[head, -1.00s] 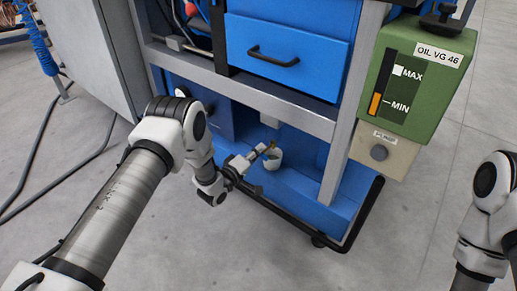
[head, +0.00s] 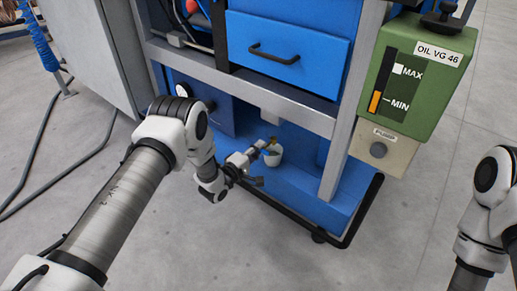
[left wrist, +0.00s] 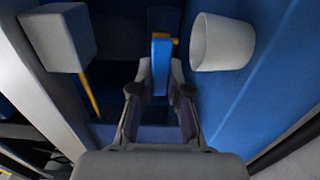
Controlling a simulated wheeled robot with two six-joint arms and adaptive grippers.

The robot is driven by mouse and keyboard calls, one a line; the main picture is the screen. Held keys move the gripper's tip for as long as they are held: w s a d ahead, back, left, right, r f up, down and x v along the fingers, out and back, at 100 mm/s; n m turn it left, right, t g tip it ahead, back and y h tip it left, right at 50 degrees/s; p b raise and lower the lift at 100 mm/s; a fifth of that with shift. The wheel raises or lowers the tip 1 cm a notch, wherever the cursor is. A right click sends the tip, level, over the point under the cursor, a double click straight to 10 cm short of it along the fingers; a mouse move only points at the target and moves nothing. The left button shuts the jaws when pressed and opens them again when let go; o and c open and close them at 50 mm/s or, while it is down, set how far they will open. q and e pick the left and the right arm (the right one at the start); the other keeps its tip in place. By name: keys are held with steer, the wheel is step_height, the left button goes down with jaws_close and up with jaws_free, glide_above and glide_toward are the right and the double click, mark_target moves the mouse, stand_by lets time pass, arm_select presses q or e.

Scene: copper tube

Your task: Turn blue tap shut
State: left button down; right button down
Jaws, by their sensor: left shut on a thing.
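The blue tap shows in the left wrist view as a blue lever (left wrist: 160,66) with a bit of brass body (left wrist: 173,41) behind it. My left gripper (left wrist: 160,79) has its two fingers on either side of the lever and is shut on it. In the head view my left gripper (head: 260,148) reaches low into the blue cart, and the lever cannot be made out there. A small brass part (head: 271,141) shows at its tips. My right arm is at the right edge, with its gripper out of the picture.
A white cup (head: 273,156) stands close beside the gripper on the cart's blue lower shelf (head: 300,190); it also shows in the left wrist view (left wrist: 222,43). A grey cart post (head: 340,150) and a black bottom rail (head: 365,212) are to the right. A green oil tank (head: 421,70) hangs above.

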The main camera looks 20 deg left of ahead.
arm_select(q)
steer(key=c, duration=1.1)
jaws_free()
steer(key=shift+s, duration=0.1)
steer(key=v, duration=1.1)
steer(key=shift+s+a, duration=0.15)
steer(key=shift+s, duration=0.25)
